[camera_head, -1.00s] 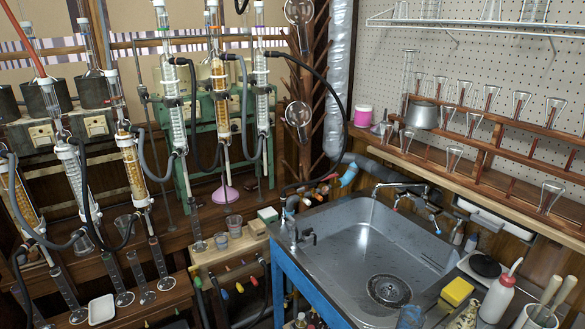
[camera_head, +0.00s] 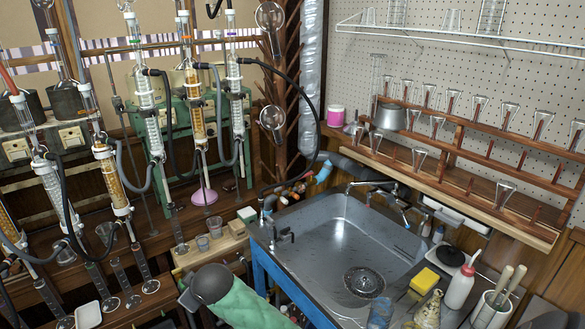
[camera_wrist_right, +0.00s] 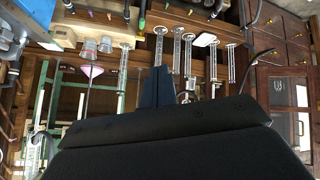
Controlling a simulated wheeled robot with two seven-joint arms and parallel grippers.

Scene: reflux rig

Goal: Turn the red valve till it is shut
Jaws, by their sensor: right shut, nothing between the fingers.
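Small red-orange valve handles (camera_head: 299,188) sit on the piping behind the sink's left corner in the head view. I cannot tell which handle is the red valve. A row of small coloured knobs below the wooden ledge shows at the top of the right wrist view, including an orange one (camera_wrist_right: 165,5). My right gripper (camera_wrist_right: 157,73) is shut and empty in that view, with its dark fingers pointing towards the glassware. In the head view a grey and green arm part of mine covers the ledge's front, and the fingertips cannot be made out. My left gripper is not in view.
The steel sink (camera_head: 330,236) stands right of the ledge, with a yellow sponge (camera_head: 424,281) and a white bottle (camera_head: 460,287) on its right. Glass columns (camera_head: 197,120) and hoses crowd the left. Glass cylinders (camera_head: 121,284) stand at lower left.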

